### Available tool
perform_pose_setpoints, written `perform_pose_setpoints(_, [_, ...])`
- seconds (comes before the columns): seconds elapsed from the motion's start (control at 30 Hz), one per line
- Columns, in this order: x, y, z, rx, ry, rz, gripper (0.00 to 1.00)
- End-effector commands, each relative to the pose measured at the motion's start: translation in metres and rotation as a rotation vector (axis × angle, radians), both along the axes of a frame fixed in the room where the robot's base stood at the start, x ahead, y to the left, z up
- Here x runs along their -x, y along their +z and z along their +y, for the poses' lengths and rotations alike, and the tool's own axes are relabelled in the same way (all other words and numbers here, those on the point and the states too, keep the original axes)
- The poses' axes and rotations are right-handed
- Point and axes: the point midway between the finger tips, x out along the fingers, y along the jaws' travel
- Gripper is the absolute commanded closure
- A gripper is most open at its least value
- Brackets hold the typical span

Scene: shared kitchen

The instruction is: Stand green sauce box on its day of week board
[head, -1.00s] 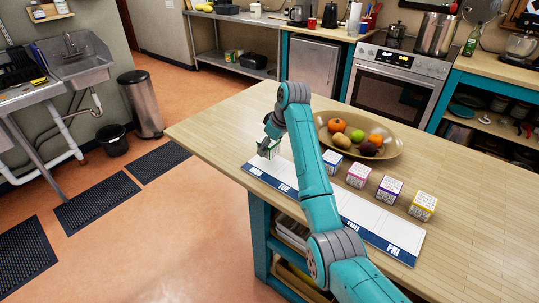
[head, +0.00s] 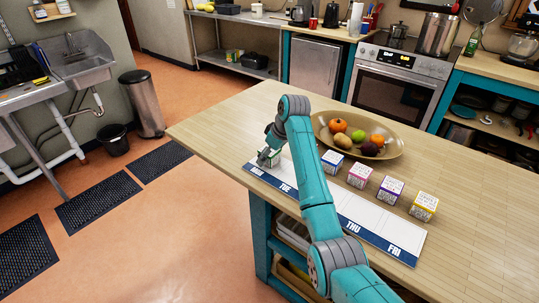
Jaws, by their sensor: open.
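The green sauce box (head: 276,152) is at the far left end of the day of week board (head: 372,214), by the MON label. Only small green and white parts of it show. My gripper (head: 266,160) is open around or right beside the box; its fingers cover much of it. I cannot tell whether the box rests fully on the board. The board is white with a blue strip reading MON, TUE, THU and FRI; my arm hides its middle.
Behind the board stand several boxes in a row: blue (head: 332,161), pink (head: 359,175), purple (head: 390,189) and yellow (head: 423,206). A wide fruit bowl (head: 393,150) sits behind them. The wooden table (head: 480,210) is clear at the right.

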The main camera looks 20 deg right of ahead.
Motion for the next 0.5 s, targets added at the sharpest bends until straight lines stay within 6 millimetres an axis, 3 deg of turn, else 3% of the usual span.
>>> perform_pose_setpoints(0.23, [0.002, 0.009, -0.002, 0.0, 0.0, -0.001, 0.14])
perform_pose_setpoints(0.5, [0.017, 0.055, -0.012, 0.0, -0.001, -0.004, 0.14])
